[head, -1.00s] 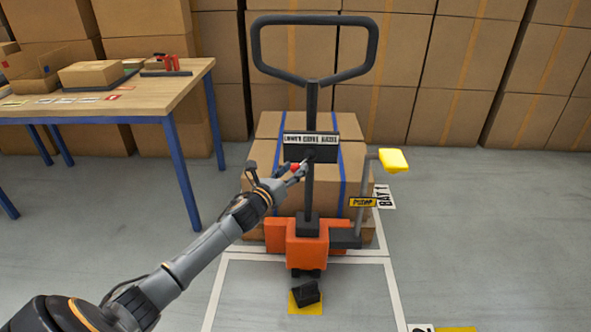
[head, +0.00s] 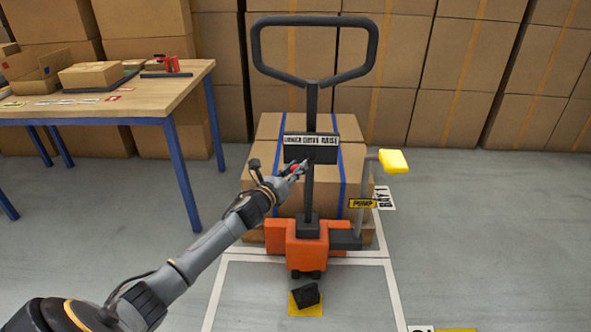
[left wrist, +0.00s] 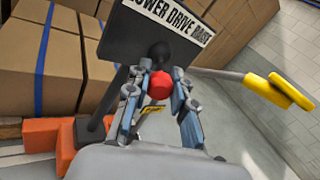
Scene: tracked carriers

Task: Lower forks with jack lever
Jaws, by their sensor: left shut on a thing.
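The pallet jack's orange base (head: 307,240) stands at the centre of the head view, with a dark upright post and a large loop handle (head: 314,50). A dark plate (head: 311,148) on the post has a label reading LOWER DRIVE RAISE. The jack lever's red knob (left wrist: 160,85) sits in front of this plate in the left wrist view. My left gripper (head: 296,168) is at the plate, its fingers shut around the red knob; in the head view the fingers mostly hide the knob. The forks are hidden. My right gripper is not in view.
A yellow-topped pump lever (head: 393,161) sticks up right of the post. Cartons (head: 345,128) with blue straps stand behind the jack. A wooden table (head: 110,108) with blue legs is at left. A dark wedge (head: 306,294) lies in front. Floor at right is clear.

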